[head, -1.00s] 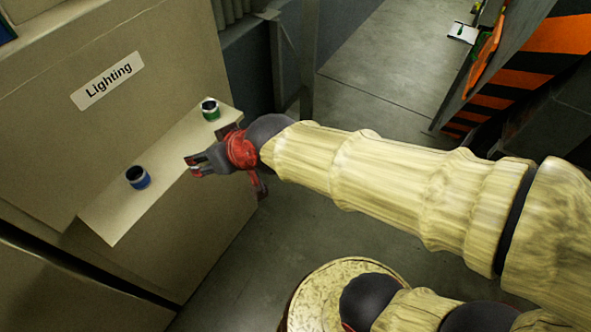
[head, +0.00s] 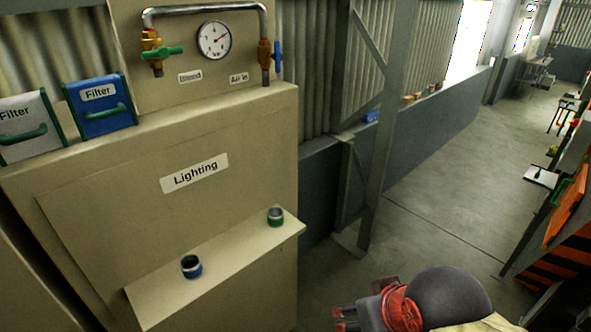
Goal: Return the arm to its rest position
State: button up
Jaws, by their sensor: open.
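My gripper (head: 345,318) shows at the bottom of the head view, right of centre, with its red and dark wrist and part of my cream-sleeved arm. Its fingers point left and are apart, with nothing seen between them. It is clear of the shelf (head: 150,305) on the lighting cabinet, to the right of it. The rest of my arm is below the picture.
The beige cabinet (head: 110,205) labelled Lighting fills the left. Above it are filters (head: 100,107), a gauge (head: 214,40) and valves. A steel post (head: 385,130) stands behind my gripper. Orange-and-black striped equipment (head: 565,265) is at the right. Open floor (head: 440,190) lies between.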

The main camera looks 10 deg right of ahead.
notch_tip(320, 180, down, 18)
jog(key=b, duration=1.7)
jog(key=shift+f, duration=0.25)
